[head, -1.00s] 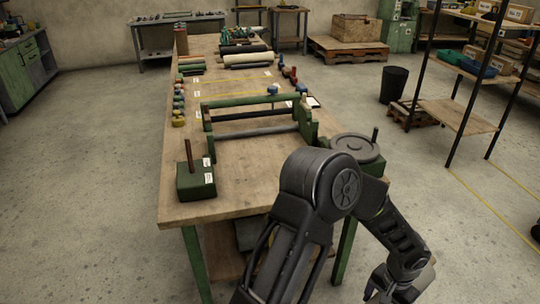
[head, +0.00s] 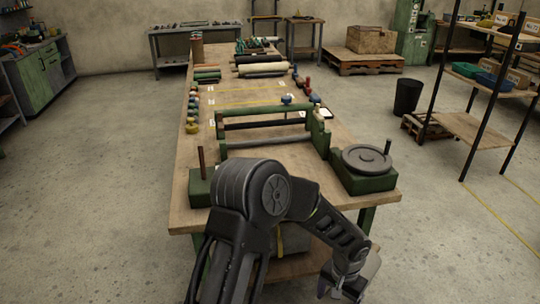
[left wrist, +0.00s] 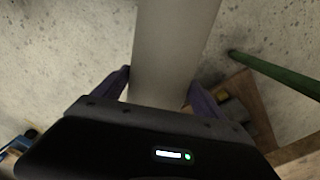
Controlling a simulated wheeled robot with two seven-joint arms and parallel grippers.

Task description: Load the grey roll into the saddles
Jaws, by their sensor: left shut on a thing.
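In the left wrist view the wide, smooth grey roll (left wrist: 172,50) lies between the two purple fingers of my left gripper (left wrist: 160,90), which is shut on it. The roll runs out of the top of that view, over the floor. In the head view my left gripper (head: 345,285) hangs low in front of the table, at the bottom edge, and the roll is hardly distinguishable there. On the table stands a green frame (head: 320,132) with a grey bar (head: 265,141) and a dark bar across it. I cannot tell its saddles clearly. My right gripper is not in view.
The wooden table (head: 265,160) carries a green block with a post (head: 200,188) at front left and a green block under a grey disc (head: 366,160) at front right. Other rolls (head: 262,70) lie at the far end. A green leg (left wrist: 275,72) shows beside the held roll.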

